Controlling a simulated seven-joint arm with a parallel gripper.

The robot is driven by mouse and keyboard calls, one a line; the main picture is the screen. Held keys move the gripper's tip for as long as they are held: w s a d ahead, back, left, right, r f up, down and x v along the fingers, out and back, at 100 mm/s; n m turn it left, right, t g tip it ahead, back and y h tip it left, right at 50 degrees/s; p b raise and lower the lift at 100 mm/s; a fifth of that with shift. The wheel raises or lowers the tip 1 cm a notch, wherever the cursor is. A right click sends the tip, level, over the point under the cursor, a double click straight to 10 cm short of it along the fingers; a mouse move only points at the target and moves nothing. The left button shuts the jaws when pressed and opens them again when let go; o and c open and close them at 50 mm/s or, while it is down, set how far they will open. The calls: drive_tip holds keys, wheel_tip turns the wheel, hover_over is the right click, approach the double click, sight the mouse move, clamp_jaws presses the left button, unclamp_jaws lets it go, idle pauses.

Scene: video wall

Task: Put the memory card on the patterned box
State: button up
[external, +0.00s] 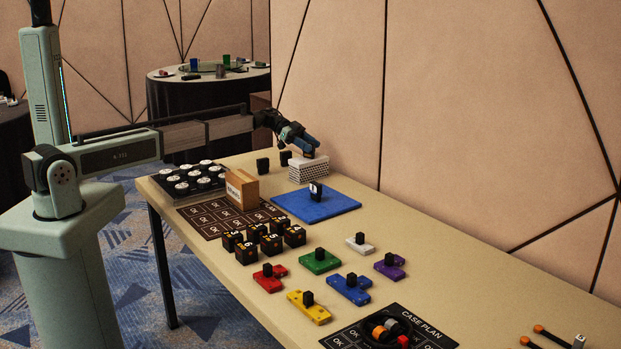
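The patterned box (309,170), white with a dark dotted pattern, stands on the far part of the table, behind the blue mat. My gripper (308,150) is over this box, with blue parts pointing down and right towards its top. Its fingertips are too small and dark to tell whether they are open or shut, or whether they hold anything. I cannot clearly pick out the memory card. A small black item with a white mark (316,191) stands on the blue mat (335,208); two small black blocks (263,166) (285,158) stand left of the box.
A cardboard box (242,189), a dark tray of white round pieces (189,178) and numbered black cubes (271,244) stand to the left. Coloured knobbed pieces (320,262) and a coiled cable (386,330) are nearer. A panelled wall rises behind the table; the right side has free room.

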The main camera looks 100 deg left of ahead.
drive_tip(key=shift+r, duration=0.2)
drive_tip(key=v, duration=1.2)
drive_tip(key=shift+f, duration=0.1)
